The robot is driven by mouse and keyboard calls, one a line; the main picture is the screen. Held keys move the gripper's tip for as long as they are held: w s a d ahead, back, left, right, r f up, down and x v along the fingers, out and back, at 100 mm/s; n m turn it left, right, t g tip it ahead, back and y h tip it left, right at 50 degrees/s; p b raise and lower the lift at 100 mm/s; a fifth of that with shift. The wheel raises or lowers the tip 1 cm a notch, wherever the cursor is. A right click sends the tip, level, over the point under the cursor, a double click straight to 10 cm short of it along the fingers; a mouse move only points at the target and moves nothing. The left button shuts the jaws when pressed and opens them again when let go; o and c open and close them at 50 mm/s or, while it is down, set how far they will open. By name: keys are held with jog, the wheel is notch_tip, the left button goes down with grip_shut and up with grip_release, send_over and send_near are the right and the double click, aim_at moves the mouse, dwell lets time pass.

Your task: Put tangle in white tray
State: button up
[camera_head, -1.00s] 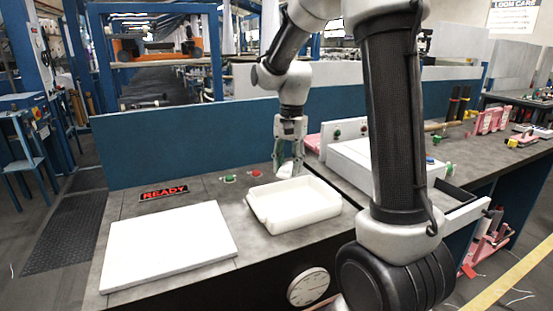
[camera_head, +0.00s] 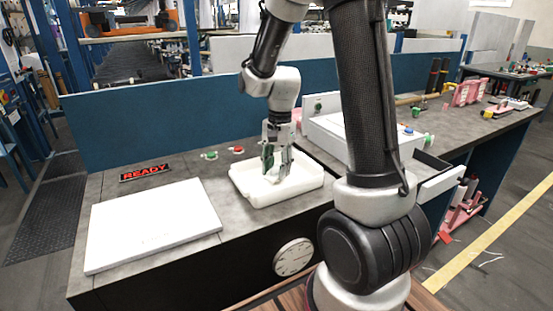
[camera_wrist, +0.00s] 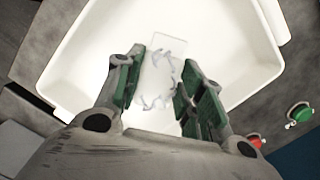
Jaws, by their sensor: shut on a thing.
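The white tray (camera_head: 308,184) is a shallow open box on the grey bench. It fills much of the wrist view (camera_wrist: 83,62). My gripper (camera_head: 275,172) points down inside the tray's outline, towards its left half. Its green-padded fingers are shut on the tangle (camera_wrist: 160,76), a pale, whitish piece with thin grey strands sticking out. Between the fingers, the tangle lies over the tray's floor in the wrist view. I cannot tell whether it touches the floor. In the head view the fingers mostly hide it.
A white slab (camera_head: 152,224) lies left of the tray. A blue partition (camera_head: 150,132) backs the bench. A white box-shaped unit (camera_head: 330,135) stands right.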

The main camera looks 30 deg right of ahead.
jog(key=shift+f, duration=0.3)
jog(key=shift+f, duration=0.4)
jog(key=o, duration=1.2)
jog(key=shift+r, duration=0.1)
notch_tip(320, 180, up, 12)
jog(key=d, duration=0.1)
jog(key=shift+w+d, duration=0.15)
jog(key=shift+w, duration=0.2)
